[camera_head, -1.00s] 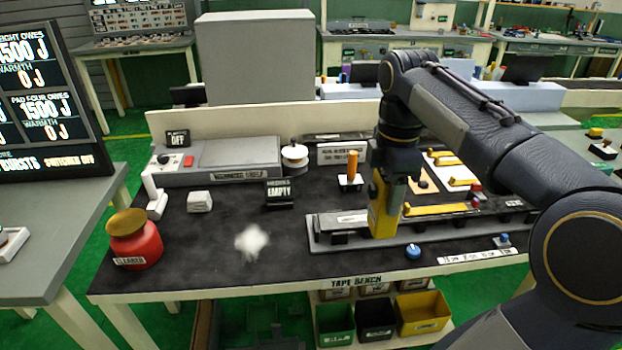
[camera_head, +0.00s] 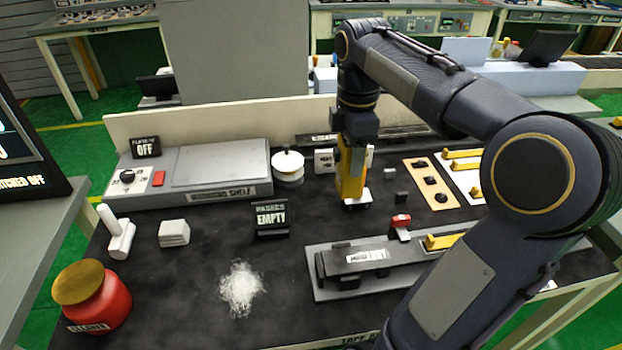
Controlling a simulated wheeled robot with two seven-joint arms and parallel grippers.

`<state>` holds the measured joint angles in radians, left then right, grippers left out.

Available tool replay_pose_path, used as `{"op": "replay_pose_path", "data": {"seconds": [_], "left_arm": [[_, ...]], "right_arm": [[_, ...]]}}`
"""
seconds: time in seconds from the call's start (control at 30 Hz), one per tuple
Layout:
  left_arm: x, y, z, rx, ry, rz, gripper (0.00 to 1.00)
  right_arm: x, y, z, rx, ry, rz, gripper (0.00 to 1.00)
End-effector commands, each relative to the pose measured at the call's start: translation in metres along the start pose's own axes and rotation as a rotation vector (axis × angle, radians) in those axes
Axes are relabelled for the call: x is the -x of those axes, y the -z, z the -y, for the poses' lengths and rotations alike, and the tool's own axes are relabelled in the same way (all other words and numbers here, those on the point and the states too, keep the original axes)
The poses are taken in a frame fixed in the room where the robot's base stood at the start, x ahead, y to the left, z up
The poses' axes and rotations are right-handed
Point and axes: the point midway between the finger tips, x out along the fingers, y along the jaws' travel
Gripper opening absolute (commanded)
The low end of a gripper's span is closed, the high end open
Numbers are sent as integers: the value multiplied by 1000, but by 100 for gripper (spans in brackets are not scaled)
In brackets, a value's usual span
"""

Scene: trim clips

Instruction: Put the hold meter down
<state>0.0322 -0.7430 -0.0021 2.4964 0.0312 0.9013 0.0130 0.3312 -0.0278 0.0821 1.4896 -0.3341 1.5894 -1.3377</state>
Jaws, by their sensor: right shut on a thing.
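My right gripper (camera_head: 352,185) has yellow fingers pointing down at the back middle of the dark bench top (camera_head: 190,275). It is shut on what I take to be the hold meter. Only the meter's small white base (camera_head: 362,195) shows, at the fingertips; its orange handle is hidden by the fingers. The base is upright and at or very close to the bench top; I cannot tell if it touches. My left gripper is out of view.
A grey fixture rail (camera_head: 330,290) lies in front of the gripper, with a red-topped clip (camera_head: 400,222) behind it. A sign reading EMPTY (camera_head: 270,217), a white spool (camera_head: 288,165) and a red jar (camera_head: 95,298) stand to the left.

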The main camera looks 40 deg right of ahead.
Motion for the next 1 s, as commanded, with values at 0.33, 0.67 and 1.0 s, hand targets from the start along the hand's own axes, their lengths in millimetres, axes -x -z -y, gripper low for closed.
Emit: {"op": "replay_pose_path", "data": {"seconds": [0.33, 0.67, 1.0], "left_arm": [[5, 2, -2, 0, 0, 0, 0], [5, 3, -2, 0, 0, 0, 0], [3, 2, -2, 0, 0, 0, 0]], "right_arm": [[-52, 49, -52, 2, 4, 1, 30], [-79, 65, -69, 1, 1, 0, 30], [-110, 65, -69, 0, -1, -1, 30]]}}
